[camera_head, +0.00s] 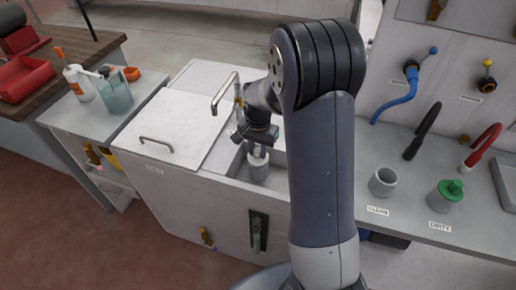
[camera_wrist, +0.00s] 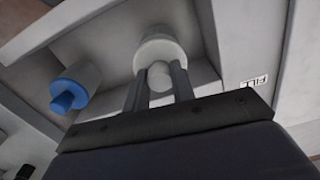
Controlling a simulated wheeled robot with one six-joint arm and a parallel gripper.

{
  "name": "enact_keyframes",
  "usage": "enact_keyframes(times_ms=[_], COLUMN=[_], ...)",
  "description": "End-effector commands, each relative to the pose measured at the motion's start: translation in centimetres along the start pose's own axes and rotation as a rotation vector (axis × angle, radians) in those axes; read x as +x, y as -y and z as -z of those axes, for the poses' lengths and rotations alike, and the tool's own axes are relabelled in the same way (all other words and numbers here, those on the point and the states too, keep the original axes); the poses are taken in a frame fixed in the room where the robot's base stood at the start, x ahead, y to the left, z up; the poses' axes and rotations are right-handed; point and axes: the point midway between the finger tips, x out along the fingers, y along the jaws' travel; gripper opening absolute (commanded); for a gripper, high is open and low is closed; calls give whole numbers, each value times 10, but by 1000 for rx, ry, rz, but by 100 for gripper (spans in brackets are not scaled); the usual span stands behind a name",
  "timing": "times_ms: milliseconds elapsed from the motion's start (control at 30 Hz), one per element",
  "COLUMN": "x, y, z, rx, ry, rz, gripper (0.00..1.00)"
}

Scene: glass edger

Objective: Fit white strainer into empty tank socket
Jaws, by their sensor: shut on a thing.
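My gripper (camera_wrist: 159,68) is shut on the pale knob of the white strainer (camera_wrist: 159,77). In the head view my gripper (camera_head: 259,150) points down into the open tank (camera_head: 233,163). A pale round cylinder (camera_head: 258,172) stands in the tank directly below the fingers; it also shows in the wrist view (camera_wrist: 160,47). The strainer is lined up with this cylinder, but I cannot tell whether it is seated in it or just above it. The socket's inside is hidden. A blue-topped strainer (camera_wrist: 75,90) sits beside it in the wrist view.
The tank's metal spout (camera_head: 224,92) rises close to my wrist. A closed lid (camera_head: 165,125) lies left of the opening. On the right counter stand an empty grey CLEAN cup (camera_head: 383,182) and a DIRTY cup (camera_head: 440,203) holding a green strainer (camera_head: 452,188).

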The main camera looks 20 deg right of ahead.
Motion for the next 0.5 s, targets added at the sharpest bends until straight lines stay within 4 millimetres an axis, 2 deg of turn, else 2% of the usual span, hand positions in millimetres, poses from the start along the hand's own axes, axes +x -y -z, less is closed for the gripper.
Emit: enact_keyframes(times_ms=[500], x=[14], y=[0], z=[0], rx=[0], ry=[0], rz=[0], gripper=[0])
